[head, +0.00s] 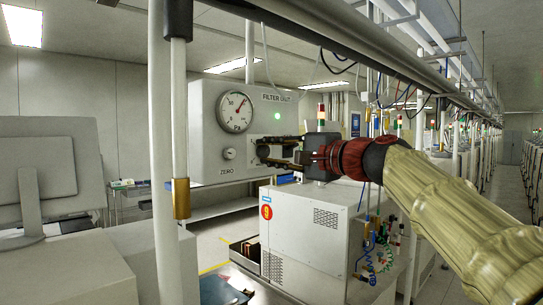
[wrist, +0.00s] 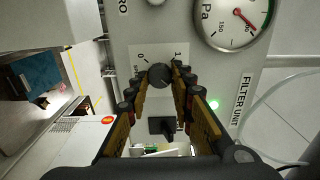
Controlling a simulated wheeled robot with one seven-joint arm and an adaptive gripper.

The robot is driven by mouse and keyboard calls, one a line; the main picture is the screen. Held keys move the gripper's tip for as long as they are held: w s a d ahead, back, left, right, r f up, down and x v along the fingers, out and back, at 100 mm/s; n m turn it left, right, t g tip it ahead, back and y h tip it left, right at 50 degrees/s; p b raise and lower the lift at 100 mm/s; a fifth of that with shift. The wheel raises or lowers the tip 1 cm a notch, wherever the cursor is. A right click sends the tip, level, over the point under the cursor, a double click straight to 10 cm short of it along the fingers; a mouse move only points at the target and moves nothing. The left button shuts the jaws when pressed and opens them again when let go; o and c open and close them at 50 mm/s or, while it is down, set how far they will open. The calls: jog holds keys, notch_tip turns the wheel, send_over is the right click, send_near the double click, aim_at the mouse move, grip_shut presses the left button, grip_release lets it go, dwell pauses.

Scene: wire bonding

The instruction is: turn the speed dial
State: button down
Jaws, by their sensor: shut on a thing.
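The speed dial (wrist: 159,75) is a round black knob on a pale plate marked 0 and 1, on the front of the grey filter unit (head: 205,120). In the wrist view my gripper (wrist: 158,79) has its two fingertips closed on either side of the dial. Most of the plate's lettering is hidden by the fingers, and I cannot make out a pointer mark on the dial. In the head view my gripper (head: 266,152) reaches the unit's front from the right, and its fingers hide the dial.
A round pressure gauge (head: 235,112) and a small zero knob (head: 229,153) are left of my gripper on the unit. A green light (head: 277,116) glows above it. A white cabinet (head: 300,235) stands below my arm, and a pale post (head: 161,130) rises at left.

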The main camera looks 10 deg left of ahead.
jog(key=shift+f, duration=0.1)
jog(key=c, duration=1.5)
grip_release()
jog(key=shift+c, duration=0.2)
jog(key=shift+d, duration=0.1)
jog(key=v, duration=1.1)
jog(key=shift+s+d, duration=0.25)
jog(key=shift+s, duration=0.05)
